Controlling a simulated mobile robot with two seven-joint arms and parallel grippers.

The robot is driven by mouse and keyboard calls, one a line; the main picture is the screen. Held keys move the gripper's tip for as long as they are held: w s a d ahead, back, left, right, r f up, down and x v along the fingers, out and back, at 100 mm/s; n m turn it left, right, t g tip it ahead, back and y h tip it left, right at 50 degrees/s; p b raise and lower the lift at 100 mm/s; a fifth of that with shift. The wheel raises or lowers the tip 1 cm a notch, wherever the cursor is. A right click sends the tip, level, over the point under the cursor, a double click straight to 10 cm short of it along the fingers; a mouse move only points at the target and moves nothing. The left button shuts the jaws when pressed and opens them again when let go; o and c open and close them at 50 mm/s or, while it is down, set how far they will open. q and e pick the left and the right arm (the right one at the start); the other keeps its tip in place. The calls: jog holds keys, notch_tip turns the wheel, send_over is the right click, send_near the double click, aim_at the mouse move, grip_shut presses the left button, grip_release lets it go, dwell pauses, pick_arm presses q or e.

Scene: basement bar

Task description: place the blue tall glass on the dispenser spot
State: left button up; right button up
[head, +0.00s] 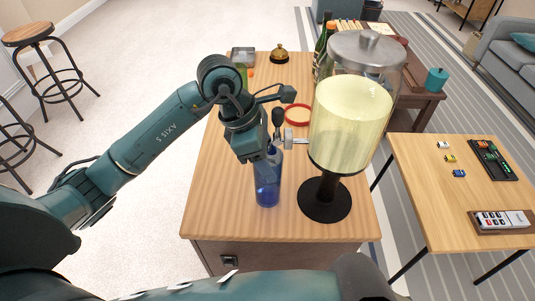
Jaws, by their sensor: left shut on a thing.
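The blue tall glass (267,188) is upright near the front of the wooden counter, left of the dispenser's black foot. My left gripper (262,155) is shut on its upper part from above and behind, and hides some of the rim. I cannot tell whether the glass base touches the counter. The dispenser (350,125) is a clear tank of pale yellow drink with a metal lid on a black stand. Its tap (292,139) points left, just above and right of the glass. A red ring (298,114) lies on the counter behind the tap. My right gripper is not in view.
A brass bell (279,54), a grey tray (243,56) and green bottles (328,38) stand at the counter's far end. A low table (430,185) with toy cars and a remote is at the right. The counter's left strip (215,190) is clear.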

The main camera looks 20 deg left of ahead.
pick_arm(q)
jog(key=shift+f, duration=0.2)
jog(key=o, duration=1.5)
jog(key=shift+c, duration=0.2)
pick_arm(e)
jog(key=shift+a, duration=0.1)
pick_arm(q)
jog(key=shift+r, duration=0.2)
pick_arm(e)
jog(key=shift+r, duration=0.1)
pick_arm(q)
jog(key=b+v, duration=0.1)
jog(key=v, duration=1.1)
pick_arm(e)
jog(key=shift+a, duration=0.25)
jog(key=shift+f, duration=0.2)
